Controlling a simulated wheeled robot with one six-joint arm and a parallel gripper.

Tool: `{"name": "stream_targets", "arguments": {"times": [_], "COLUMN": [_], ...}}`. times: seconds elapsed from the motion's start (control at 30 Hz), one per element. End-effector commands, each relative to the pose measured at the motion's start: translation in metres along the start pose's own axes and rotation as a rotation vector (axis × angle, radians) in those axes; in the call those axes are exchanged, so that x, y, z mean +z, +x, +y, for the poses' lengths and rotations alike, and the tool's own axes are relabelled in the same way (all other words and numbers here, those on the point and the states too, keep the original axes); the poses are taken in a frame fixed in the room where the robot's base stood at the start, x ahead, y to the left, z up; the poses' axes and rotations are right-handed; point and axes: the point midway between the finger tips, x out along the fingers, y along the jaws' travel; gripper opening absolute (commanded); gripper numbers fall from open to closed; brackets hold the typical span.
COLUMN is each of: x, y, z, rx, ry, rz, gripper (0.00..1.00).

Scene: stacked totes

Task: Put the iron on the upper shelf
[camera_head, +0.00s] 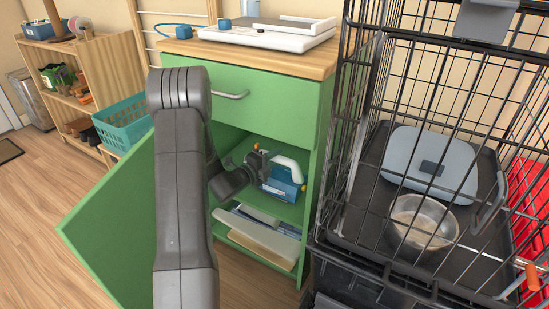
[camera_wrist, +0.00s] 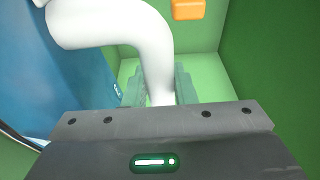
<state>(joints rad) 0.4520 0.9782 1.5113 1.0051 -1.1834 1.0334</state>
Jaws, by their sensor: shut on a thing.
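The iron (camera_head: 283,183), blue with a white handle and an orange part, is inside the green cabinet (camera_head: 286,112), in the space above the flat boards. My gripper (camera_head: 268,166) reaches in through the open front and is shut on its handle. In the wrist view the white handle (camera_wrist: 155,45) runs down between the fingers (camera_wrist: 157,88), with the blue body at the left. The upper shelf (camera_head: 235,157) is partly hidden by my arm. I cannot tell whether the iron touches it.
The cabinet door (camera_head: 115,225) stands open at the left. Flat boards (camera_head: 262,236) lie in the lower space. A wire crate (camera_head: 420,130) with a metal bowl (camera_head: 423,222) stands close at the right. A teal basket (camera_head: 122,122) is at the left.

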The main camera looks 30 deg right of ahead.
Motion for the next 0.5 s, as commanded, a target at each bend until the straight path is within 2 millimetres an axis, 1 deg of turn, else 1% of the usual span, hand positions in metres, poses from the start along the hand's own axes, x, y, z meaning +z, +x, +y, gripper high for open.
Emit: {"name": "stream_targets", "arguments": {"times": [0.03,0.13,0.17,0.2,0.27,0.5], "x": [0.0004,0.0003,-0.0002,-0.0002,-0.0002,-0.0003], "y": [0.0005,0.0004,-0.0001,-0.0001,-0.0001,-0.0001], "z": [-0.0022,0.001,0.0035,0.0026,0.0026,0.0025], "rx": [-0.005,-0.005,0.0,0.0,0.0,0.0], "ry": [0.002,0.002,0.0,0.0,0.0,0.0], "rz": [0.0,0.0,0.0,0.0,0.0,0.0], "gripper": [0.0,0.0,0.26,0.34,0.46,0.46]}}
